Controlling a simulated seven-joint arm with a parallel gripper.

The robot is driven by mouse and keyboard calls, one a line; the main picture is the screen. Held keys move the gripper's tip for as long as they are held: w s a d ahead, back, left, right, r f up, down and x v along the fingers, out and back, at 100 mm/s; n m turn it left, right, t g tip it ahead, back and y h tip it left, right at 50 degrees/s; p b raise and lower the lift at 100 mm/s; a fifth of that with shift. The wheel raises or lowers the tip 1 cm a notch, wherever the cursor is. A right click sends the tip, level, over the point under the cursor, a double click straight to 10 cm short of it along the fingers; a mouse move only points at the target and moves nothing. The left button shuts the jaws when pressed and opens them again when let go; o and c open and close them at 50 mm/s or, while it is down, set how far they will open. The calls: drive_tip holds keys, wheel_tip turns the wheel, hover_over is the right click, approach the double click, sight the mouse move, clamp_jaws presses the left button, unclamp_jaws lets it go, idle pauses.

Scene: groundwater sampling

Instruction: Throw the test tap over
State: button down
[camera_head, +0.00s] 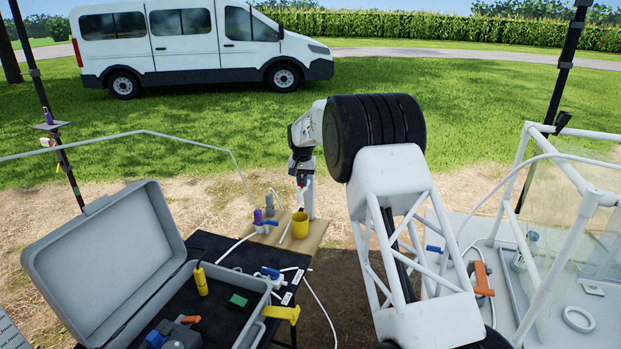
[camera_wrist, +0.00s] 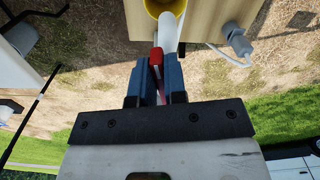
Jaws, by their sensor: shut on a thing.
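The test tap shows in the wrist view as a red lever (camera_wrist: 156,57) beside a white pipe (camera_wrist: 169,32). My gripper (camera_wrist: 160,72) has its two blue fingers shut on the red lever, which lies between them. In the head view my gripper (camera_head: 301,178) is at the upper part of the white standpipe (camera_head: 309,198). The tap's body and the lever's pivot are mostly hidden there by my gripper. A yellow cup (camera_head: 300,226) stands below the tap on a wooden board (camera_head: 283,240), and also shows in the wrist view (camera_wrist: 153,8).
An open grey case (camera_head: 105,262) lies at front left. A white-framed enclosure (camera_head: 570,170) stands at right. White hoses cross the table.

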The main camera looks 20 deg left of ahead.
drive_tip(key=shift+s+a+m, duration=0.1)
drive_tip(key=shift+m, duration=0.2)
drive_tip(key=shift+a+m, duration=0.25)
drive_tip(key=shift+m, duration=0.65)
drive_tip(key=c, duration=1.1)
unclamp_jaws()
drive_tip(key=shift+r, duration=3.9)
